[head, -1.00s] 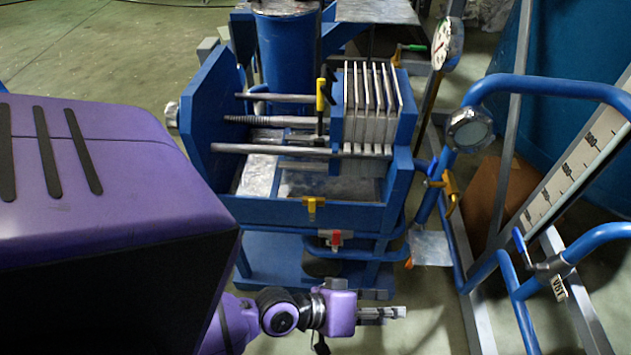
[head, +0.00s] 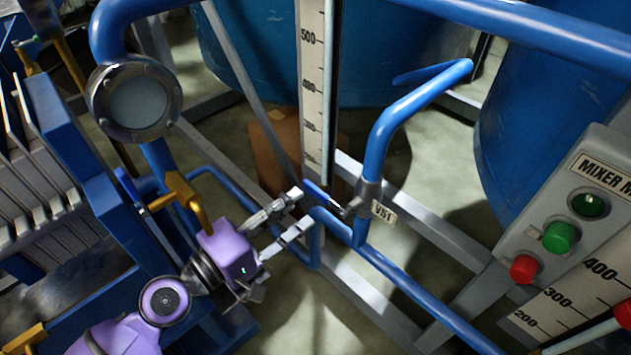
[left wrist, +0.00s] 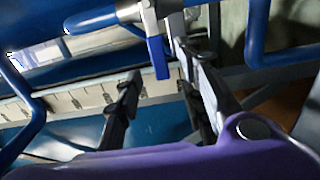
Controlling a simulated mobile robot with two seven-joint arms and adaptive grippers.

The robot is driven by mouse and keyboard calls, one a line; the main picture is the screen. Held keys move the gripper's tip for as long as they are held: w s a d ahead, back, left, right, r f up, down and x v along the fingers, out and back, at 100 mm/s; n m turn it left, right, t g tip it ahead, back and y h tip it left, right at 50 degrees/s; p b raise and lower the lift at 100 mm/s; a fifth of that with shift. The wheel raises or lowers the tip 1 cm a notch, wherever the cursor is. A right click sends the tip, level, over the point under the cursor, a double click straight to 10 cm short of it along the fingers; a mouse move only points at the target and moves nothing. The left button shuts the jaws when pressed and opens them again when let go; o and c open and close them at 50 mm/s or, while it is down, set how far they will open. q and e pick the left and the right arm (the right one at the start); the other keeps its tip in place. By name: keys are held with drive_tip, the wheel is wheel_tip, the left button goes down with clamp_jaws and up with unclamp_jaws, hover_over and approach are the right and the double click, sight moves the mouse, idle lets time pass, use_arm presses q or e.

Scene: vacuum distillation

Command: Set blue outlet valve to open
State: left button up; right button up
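A valve with a blue lever (head: 320,195) sits on a blue pipe beside a white tag (head: 383,212) that seems to read V51. The lever slants up and left from the metal valve body (head: 358,203). My left gripper (head: 298,210) is open and empty, its fingertips just left of the lever in the head view. In the left wrist view the blue lever (left wrist: 157,57) shows between the two spread fingers of the left gripper (left wrist: 155,62); I cannot tell whether they touch it. My right gripper is in neither view.
A white scale (head: 313,90) stands behind the valve. A round sight glass (head: 135,103), a yellow fitting (head: 183,195) and the plate press (head: 60,180) are at left. A mixer control box (head: 575,225) is at right. Blue pipes run close around the gripper.

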sight(313, 193)
use_arm(q)
drive_tip(key=p+x, duration=0.1)
drive_tip(key=x, duration=0.4)
drive_tip(key=shift+d+r, duration=0.15)
drive_tip(key=shift+d, duration=0.05)
drive_tip(key=shift+w+d, duration=0.45)
drive_tip(key=shift+w, duration=0.05)
clamp_jaws()
